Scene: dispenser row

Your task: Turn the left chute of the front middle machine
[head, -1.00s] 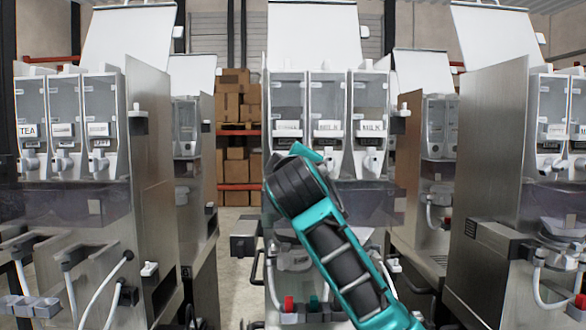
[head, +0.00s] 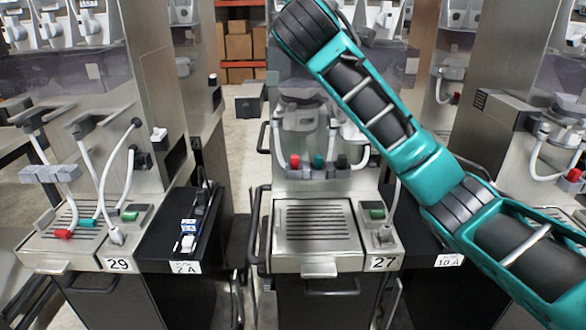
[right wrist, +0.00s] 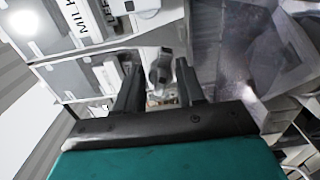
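The front middle machine (head: 305,115), labelled 27, stands at the centre of the head view. Its chutes are out of that view or behind my right arm. In the right wrist view, canisters (right wrist: 85,80) fill the upper left, one with a label starting "MILK". My right gripper (right wrist: 159,66) is open, its two dark fingers apart on either side of a small white-grey chute (right wrist: 160,72). I cannot tell whether the fingers touch it, or whether it is the left one. The right gripper does not show in the head view. My left gripper is in neither view.
Machine 29 (head: 150,150) stands on the left and another machine (head: 530,100) on the right. Machine 27 has a drip grate (head: 313,220) and red, teal and black nozzles (head: 318,162). A black side shelf (head: 165,245) holds small items. Narrow floor gaps separate the machines.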

